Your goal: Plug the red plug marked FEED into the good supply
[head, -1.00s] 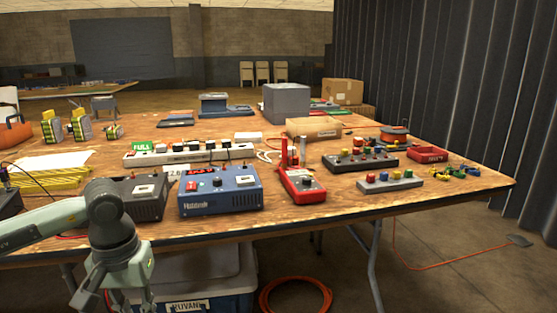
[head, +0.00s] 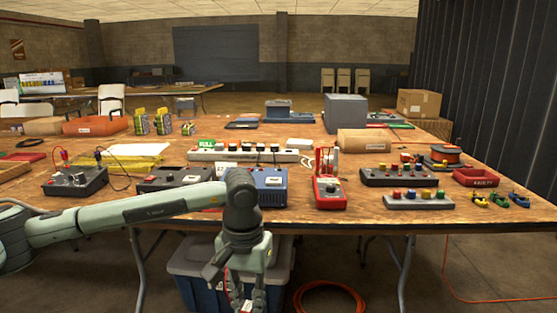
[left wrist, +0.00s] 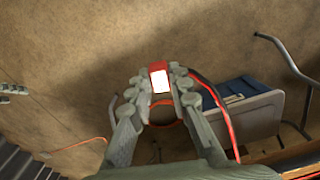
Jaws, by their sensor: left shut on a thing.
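My left gripper (head: 245,300) hangs low in front of the table's front edge. In the left wrist view it is shut on a red plug (left wrist: 158,68) with a white face; any lettering is unreadable. A black and red lead runs down beside the right finger. A blue supply unit (head: 271,180) stands behind my left wrist, partly hidden by it. A dark grey unit (head: 165,180) stands left of it, its front partly hidden by my forearm. A grey-green finger-like part, probably my right gripper (left wrist: 12,92), shows at the left edge of the left wrist view.
A black box with leads (head: 76,181) stands at the left. A white power strip (head: 245,155) lies behind the units. A red meter (head: 330,191) and button boxes (head: 397,177) stand to the right. A lidded bin (head: 200,265) and orange cable coil (head: 330,298) are below the table.

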